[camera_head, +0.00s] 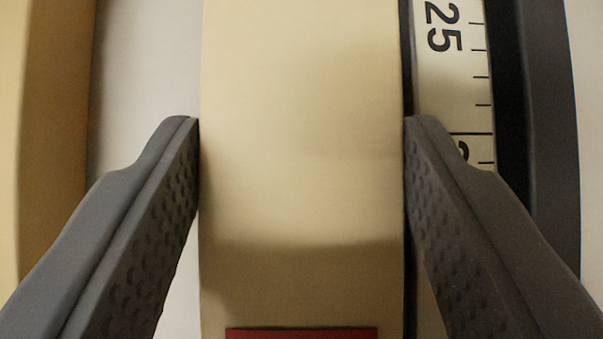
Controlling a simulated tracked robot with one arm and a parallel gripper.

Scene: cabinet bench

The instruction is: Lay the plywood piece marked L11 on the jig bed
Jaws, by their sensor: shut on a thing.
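My gripper (302,125) is shut on a pale plywood piece (302,180). The piece runs up the middle of the view between the two dark grey fingers, which touch its left and right sides. A red patch (302,333) shows on the piece at the bottom edge of the view. No L11 mark can be read in the visible part. I cannot tell which surface is the jig bed, or whether the piece touches what lies under it.
A ruler strip (452,70) with black numbers, including 25, lies just right of the piece. A dark bar (548,100) runs beside it. A light grey surface (145,80) shows at left, with a tan wooden strip (55,100) along the left side.

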